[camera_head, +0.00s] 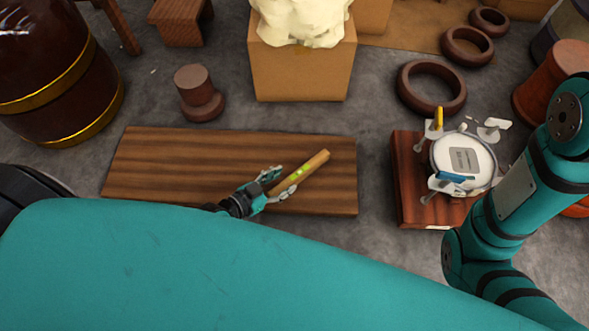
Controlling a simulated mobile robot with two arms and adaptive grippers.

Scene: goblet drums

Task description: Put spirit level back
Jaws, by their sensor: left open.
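The spirit level (313,165) is a slim light-wood bar with yellow-green vials. It shows over the right part of a long dark wooden board (180,165), slanting up to the right. My left gripper (283,182) is open, with its fingers at the lower left end of the level, one on each side. Whether the fingers touch it, and whether the level rests on the board, I cannot tell.
Right of the board, a reddish wooden block (409,205) bears a round white device (463,160) with small fittings. Dark rings (432,87) lie behind it. A spool-shaped wooden piece (197,92) and a cardboard-coloured box (302,72) stand behind the board. A barrel (55,80) stands at left.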

